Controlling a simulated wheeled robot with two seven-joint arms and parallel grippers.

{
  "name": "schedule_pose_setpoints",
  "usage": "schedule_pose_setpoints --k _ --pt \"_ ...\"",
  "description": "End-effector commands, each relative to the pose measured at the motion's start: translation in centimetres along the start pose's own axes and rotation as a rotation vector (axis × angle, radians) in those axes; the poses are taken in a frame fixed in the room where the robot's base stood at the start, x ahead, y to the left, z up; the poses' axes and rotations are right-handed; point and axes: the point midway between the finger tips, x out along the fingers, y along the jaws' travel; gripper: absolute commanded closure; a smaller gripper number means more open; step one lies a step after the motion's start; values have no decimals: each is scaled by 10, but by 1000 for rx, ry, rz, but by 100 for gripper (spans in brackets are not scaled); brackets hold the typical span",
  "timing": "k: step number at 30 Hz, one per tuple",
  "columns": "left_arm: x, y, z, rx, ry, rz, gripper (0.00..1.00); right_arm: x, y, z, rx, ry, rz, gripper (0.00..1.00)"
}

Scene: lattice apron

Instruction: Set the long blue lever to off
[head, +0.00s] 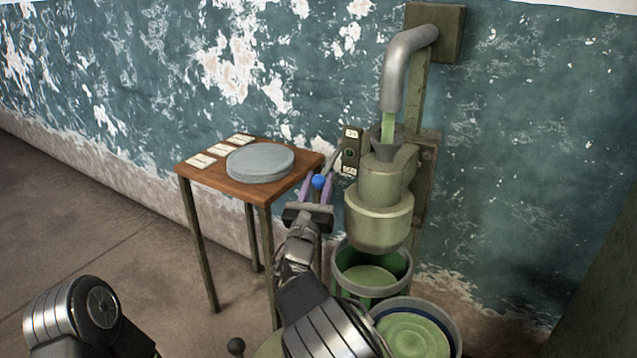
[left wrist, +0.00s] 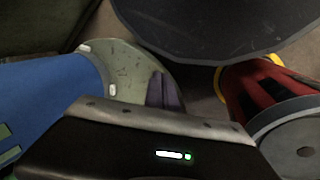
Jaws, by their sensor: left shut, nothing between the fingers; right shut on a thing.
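The long lever's blue knob (head: 319,181) shows at the left of the green machine, beside a small switch plate (head: 351,152) with a pale label at its top and another at its bottom. The labels are too small to read surely. The lever's thin rod runs from the knob up toward the plate. My right gripper (head: 317,186) is shut on the blue knob, with its purple fingers on either side. My left gripper (left wrist: 165,92) shows in the left wrist view, shut and empty, away from the lever.
A wooden table (head: 225,192) with a grey round lid (head: 260,163) and several cards stands left of the lever. Below the green machine (head: 382,207) is a bucket (head: 345,284); another container (head: 455,335) stands nearer. Blue (left wrist: 50,92) and red (left wrist: 240,100) objects flank my left gripper.

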Motion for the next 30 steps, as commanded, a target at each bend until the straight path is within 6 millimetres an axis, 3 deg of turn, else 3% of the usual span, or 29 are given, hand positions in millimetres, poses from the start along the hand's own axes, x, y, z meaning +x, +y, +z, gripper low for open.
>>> schedule_pose_setpoints --k 5,6,13,23,30 --pt "0 0 0 0 0 0 100 -1 0 -4 -1 9 1 100" --pt "0 0 0 0 0 0 100 -1 0 -4 -1 9 2 64" --pt "0 0 0 0 0 0 100 0 0 -2 0 4 1 45" --pt "0 0 0 0 0 0 100 -3 0 0 0 2 0 45" --pt "-1 0 0 0 0 0 100 -33 1 0 0 3 3 45"
